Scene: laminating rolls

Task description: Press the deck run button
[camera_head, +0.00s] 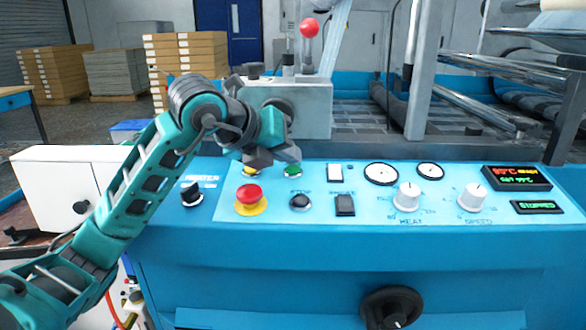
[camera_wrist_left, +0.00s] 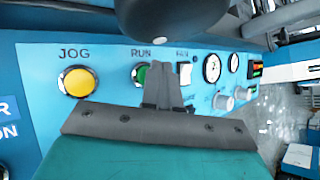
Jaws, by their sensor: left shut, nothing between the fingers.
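The green run button (camera_head: 292,172) sits on the light blue control panel (camera_head: 330,222), partly covered by my left gripper (camera_head: 276,158) in the head view. In the left wrist view the green button (camera_wrist_left: 140,76) lies under the label RUN. My left gripper (camera_wrist_left: 176,75) is shut and empty, its closed fingers pointing at the panel just right of the button and overlapping its right edge in that view. I cannot tell whether the fingertips touch the panel. My right gripper is in neither view.
A yellow JOG button (camera_wrist_left: 78,81) is left of the green one. A red emergency stop (camera_head: 249,196), a black stop button (camera_head: 300,202), a black rocker switch (camera_head: 345,205) and two white knobs (camera_head: 407,196) are close by. A small display (camera_head: 537,207) reads STOPPED.

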